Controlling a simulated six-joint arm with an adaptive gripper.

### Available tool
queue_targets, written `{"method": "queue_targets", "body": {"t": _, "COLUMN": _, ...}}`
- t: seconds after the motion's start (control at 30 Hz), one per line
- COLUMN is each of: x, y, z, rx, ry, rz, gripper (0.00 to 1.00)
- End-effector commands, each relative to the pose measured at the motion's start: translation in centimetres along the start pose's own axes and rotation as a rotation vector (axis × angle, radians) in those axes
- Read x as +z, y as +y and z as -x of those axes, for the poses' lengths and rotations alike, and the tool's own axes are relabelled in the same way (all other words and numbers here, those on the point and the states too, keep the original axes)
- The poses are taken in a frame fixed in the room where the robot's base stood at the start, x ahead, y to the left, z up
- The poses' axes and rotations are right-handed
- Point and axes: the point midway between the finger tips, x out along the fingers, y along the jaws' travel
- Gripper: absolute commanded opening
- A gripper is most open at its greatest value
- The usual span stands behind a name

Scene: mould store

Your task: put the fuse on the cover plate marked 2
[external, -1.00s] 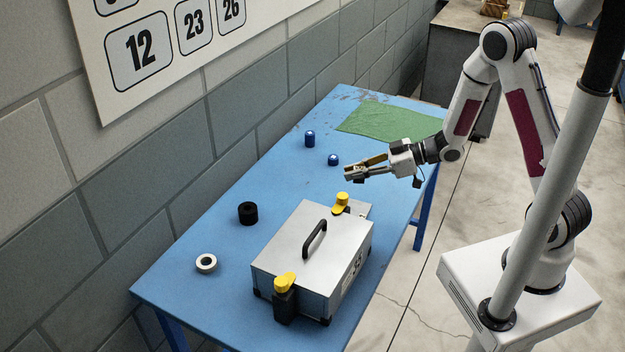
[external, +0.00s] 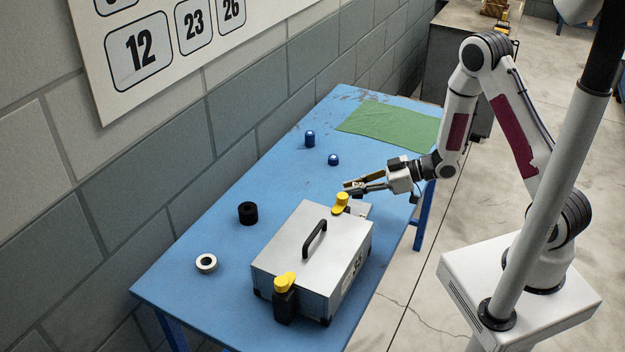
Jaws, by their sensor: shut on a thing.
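My gripper (external: 353,187) is above the far right part of the blue table, just beyond the grey metal case. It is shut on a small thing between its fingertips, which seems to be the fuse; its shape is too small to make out. No cover plate with a readable 2 shows. A small grey flat piece (external: 362,210) shows behind the case, close below my gripper, partly hidden; I cannot tell what it is.
The metal case (external: 305,245) has a black handle and yellow-topped parts (external: 341,200) at two corners. A black roll (external: 248,213), a white tape ring (external: 206,263) and two blue items (external: 310,139) stand on the table (external: 270,180). A green cloth (external: 390,122) lies at the far end.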

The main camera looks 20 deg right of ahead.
Motion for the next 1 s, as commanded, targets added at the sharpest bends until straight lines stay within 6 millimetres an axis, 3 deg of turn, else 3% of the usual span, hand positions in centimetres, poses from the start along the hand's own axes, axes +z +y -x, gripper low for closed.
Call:
{"method": "queue_targets", "body": {"t": 0.27, "x": 0.4, "y": 0.0, "z": -0.2, "rx": 0.0, "ry": 0.0, "rz": -0.001, "gripper": 0.0}}
{"method": "queue_targets", "body": {"t": 0.7, "x": 3.5, "y": 0.0, "z": -1.4, "rx": -0.001, "ry": -0.001, "rz": -0.001, "gripper": 0.0}}
{"method": "queue_targets", "body": {"t": 1.0, "x": 3.9, "y": 0.0, "z": -1.6, "rx": 0.0, "ry": 0.0, "rz": 0.001, "gripper": 0.0}}
